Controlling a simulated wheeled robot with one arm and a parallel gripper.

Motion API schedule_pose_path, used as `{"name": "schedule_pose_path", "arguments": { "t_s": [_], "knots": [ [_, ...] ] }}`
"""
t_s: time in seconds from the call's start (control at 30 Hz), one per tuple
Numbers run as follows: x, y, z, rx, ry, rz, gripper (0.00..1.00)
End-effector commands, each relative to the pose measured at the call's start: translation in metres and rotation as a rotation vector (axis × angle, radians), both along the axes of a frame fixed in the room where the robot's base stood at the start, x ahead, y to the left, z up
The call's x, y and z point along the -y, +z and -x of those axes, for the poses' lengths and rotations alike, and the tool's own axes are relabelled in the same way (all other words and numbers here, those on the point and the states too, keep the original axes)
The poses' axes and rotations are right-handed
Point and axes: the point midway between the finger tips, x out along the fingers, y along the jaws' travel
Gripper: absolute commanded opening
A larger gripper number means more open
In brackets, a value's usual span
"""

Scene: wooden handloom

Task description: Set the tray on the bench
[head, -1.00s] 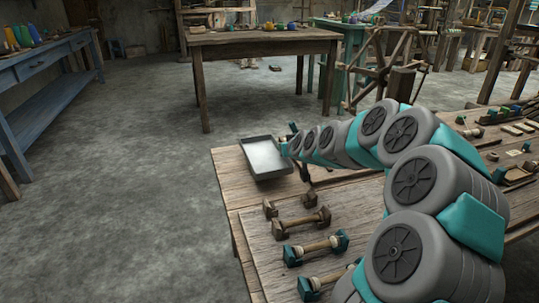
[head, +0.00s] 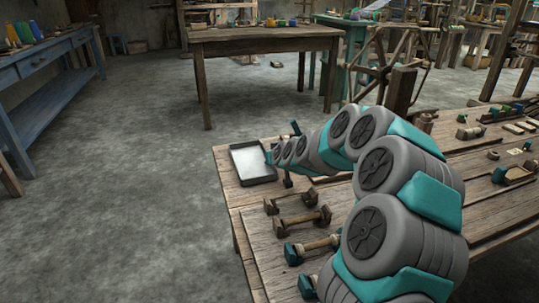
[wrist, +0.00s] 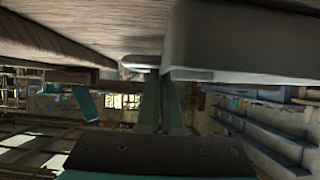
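The tray (head: 254,161) is a shallow, dark-rimmed tray with a pale floor. In the head view it is at the far left corner of the wooden bench (head: 228,201), looking level and resting on or just above the top; I cannot tell which. My gripper (head: 270,157) is at the tray's right edge, partly hidden by my arm. In the wrist view the two green fingers (wrist: 160,75) are close together at the rim of the tray (wrist: 240,40), which fills the upper right. The bench top (wrist: 50,35) shows at upper left. The gripper appears shut on the rim.
Wooden pieces with green ends (head: 313,248) lie on the bench in front of the tray. More small parts (head: 510,128) lie at the right. The floor between is clear.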

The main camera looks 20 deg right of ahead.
Motion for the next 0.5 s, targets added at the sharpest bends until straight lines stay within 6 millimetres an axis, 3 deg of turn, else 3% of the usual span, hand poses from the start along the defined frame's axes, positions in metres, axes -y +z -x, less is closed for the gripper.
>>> {"name": "schedule_pose_path", "arguments": {
  "t_s": [0.07, 0.37, 0.5],
  "knots": [
    [0.0003, -0.0033, 0.0, 0.0, 0.0, 0.0, 0.0],
    [0.0002, -0.0024, -0.0001, 0.0, 0.0, 0.0, 0.33],
    [0.0002, -0.0025, 0.0, 0.0, 0.0, 0.0, 0.33]
  ]
}}
